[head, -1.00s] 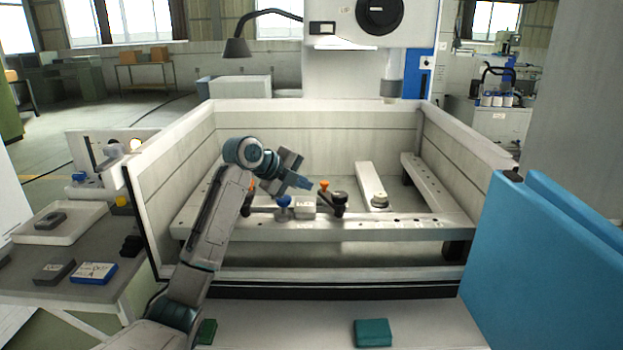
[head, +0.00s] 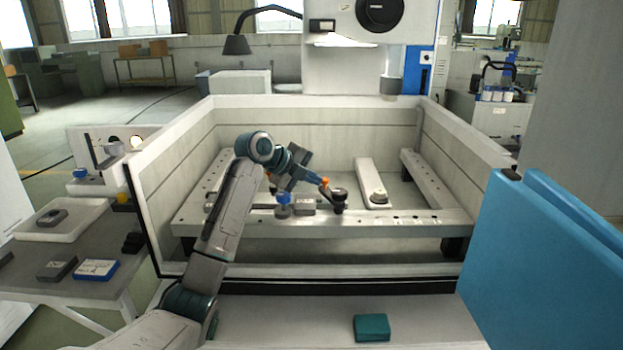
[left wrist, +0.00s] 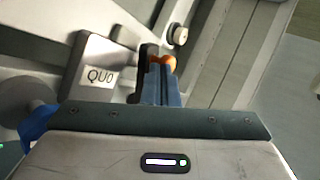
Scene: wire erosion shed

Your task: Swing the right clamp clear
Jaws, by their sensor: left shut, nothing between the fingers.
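The right clamp (head: 338,196) is a dark arm on the front rail, with an orange knob (head: 325,183) at its upper left. My left gripper (head: 314,178) is shut and empty, its blue fingertips right at the orange knob; I cannot tell whether they touch. In the left wrist view the blue fingers (left wrist: 161,86) end just below the orange knob (left wrist: 164,63), beside the dark clamp arm (left wrist: 147,62). The marked grey block (head: 305,204) sits left of this clamp; it also shows in the left wrist view (left wrist: 97,76). My right gripper is out of view.
A blue-knobbed clamp (head: 283,202) stands left of the block. The rail (head: 400,222) lies inside a tank with pale walls (head: 160,190). A light bar with a round fitting (head: 368,180) lies behind to the right. A teal block (head: 372,327) sits on the front ledge.

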